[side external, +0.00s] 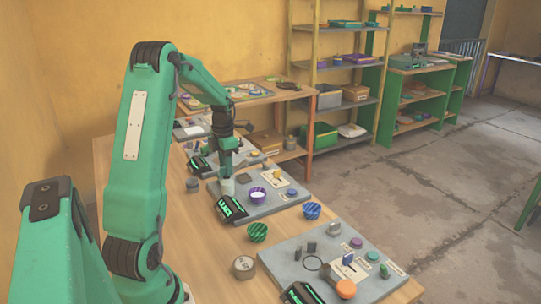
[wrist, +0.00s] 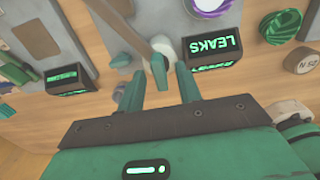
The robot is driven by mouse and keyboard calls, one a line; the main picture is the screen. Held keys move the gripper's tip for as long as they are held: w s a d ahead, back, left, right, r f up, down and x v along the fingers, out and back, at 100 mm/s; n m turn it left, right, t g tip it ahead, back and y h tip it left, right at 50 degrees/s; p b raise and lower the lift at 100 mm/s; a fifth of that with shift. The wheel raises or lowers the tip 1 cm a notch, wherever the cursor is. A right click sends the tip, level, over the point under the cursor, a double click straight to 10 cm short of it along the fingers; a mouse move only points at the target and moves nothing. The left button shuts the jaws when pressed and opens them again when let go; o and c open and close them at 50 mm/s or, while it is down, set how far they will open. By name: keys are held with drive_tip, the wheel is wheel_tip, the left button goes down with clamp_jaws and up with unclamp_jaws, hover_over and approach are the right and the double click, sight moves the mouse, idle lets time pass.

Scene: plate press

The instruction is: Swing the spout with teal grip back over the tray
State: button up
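The spout (wrist: 132,27) shows in the wrist view as a brownish bar running from the top edge down to a short, dark teal grip (wrist: 160,73). My gripper (wrist: 159,76) is open, with one finger on each side of the grip and visible gaps. A pale round cylinder (wrist: 164,45) stands just beyond the grip. In the side view my gripper (side external: 228,168) is low over the grey plate, above the pale cylinder (side external: 227,187); the spout is hidden there by my arm. I cannot tell which part is the tray.
A "LEAKS" display (wrist: 216,49) sits right of my fingers. A purple cup with white contents (side external: 258,194) stands on the same plate. A green striped bowl (side external: 257,232), a blue striped bowl (side external: 312,210) and a grey canister (side external: 244,267) stand nearby. Another grey panel (side external: 290,262) lies in front.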

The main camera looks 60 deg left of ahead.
drive_tip(key=shift+r, duration=3.85)
drive_tip(key=shift+d+r, duration=0.1)
drive_tip(key=shift+d, duration=0.15)
drive_tip(key=d+r+m+t+y, duration=0.1)
drive_tip(key=d+r+m, duration=0.3)
drive_tip(key=d+m, duration=0.55)
drive_tip(key=d+r+m+t, duration=0.2)
drive_tip(key=d+r+m, duration=0.1)
drive_tip(key=d+m, duration=0.6)
drive_tip(key=s+d+m+t, duration=0.1)
drive_tip(key=s+d+m, duration=0.3)
drive_tip(key=d+m, duration=0.3)
drive_tip(key=s+d+m+t+h, duration=0.1)
drive_tip(key=s+d+m, duration=0.4)
drive_tip(key=d+m, duration=0.3)
drive_tip(key=f+m, duration=0.1)
drive_tip(key=m, duration=0.1)
drive_tip(key=shift+s+m+t, duration=0.2)
drive_tip(key=shift+m+t, duration=0.1)
drive_tip(key=shift+m, duration=0.05)
